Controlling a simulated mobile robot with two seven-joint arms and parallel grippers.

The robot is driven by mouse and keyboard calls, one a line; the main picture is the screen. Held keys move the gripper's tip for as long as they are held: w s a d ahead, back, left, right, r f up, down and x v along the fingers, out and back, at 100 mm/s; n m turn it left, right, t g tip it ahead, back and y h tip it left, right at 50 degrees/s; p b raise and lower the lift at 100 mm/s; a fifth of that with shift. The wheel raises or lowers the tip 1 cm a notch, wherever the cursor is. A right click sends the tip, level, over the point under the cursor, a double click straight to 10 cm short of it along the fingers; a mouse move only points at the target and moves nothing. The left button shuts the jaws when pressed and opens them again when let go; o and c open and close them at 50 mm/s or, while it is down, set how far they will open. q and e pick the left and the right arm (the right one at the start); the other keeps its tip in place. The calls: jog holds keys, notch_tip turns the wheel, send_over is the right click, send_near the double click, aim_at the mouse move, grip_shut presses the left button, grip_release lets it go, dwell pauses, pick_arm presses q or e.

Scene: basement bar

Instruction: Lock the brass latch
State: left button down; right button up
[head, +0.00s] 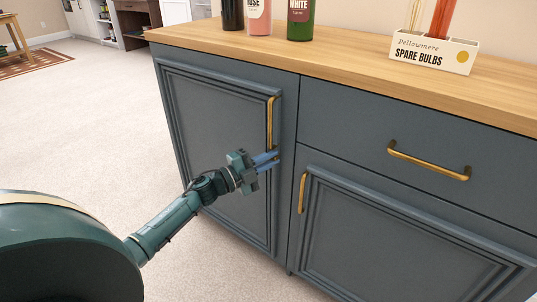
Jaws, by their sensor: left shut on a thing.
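A blue-grey cabinet has a left door (215,140) that looks closed. A vertical brass handle (271,122) is on its right edge. No separate brass latch can be made out. My left gripper (268,161) is at the lower end of this handle, with its blue fingers pointing right against the door edge. It is shut on the handle's lower end, and the fingers hide the exact contact. My right gripper is not in view.
The right door has a brass handle (302,193) close by, and the drawer has a horizontal brass handle (428,164). Bottles, including a green one (300,20), and a spare bulbs box (432,54) stand on the wooden top (345,60).

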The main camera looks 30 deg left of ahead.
pick_arm(q)
jog(key=shift+m+g+p, duration=0.6)
jog(key=shift+m+p, duration=0.2)
jog(key=shift+m, duration=0.7)
jog(key=shift+f, duration=0.1)
jog(key=c, duration=1.5)
grip_release()
